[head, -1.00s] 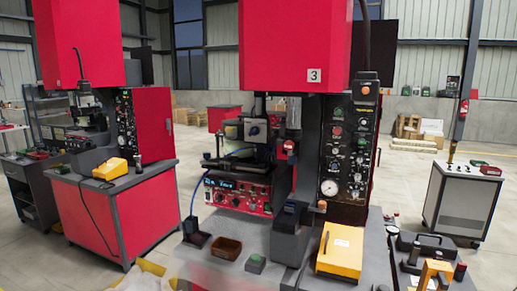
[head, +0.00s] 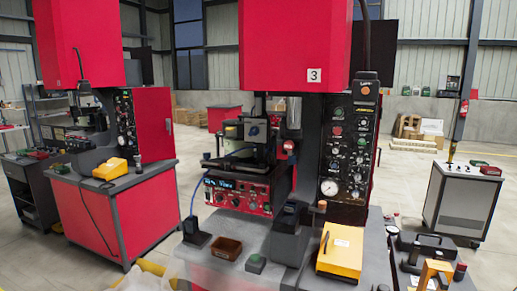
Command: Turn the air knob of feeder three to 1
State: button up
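Feeder three is the red machine (head: 295,40) in the middle of the head view, with a white "3" label (head: 314,75) on its hood. A red control box (head: 237,194) with a lit display and several knobs sits low at its front. A dark upright panel (head: 351,140) on its right carries several buttons and knobs and a round white gauge (head: 329,187). I cannot tell which knob is the air knob, and the scale marks are too small to read. My gripper is not in view.
A yellow box (head: 341,250), a brown tray (head: 226,248) and a green button box (head: 256,263) are on the grey bench front. A similar red machine (head: 80,40) stands at left. A white cabinet (head: 462,203) stands at right. Open floor lies between the machines.

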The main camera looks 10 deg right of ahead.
aim_at(253, 205)
jog(key=i+l, duration=0.15)
jog(key=i, duration=0.3)
jog(key=i+l, duration=0.2)
jog(key=i, duration=0.25)
jog(key=i+l+u, duration=0.1)
jog(key=i, duration=0.4)
jog(key=i+l, duration=0.25)
jog(key=i, duration=0.2)
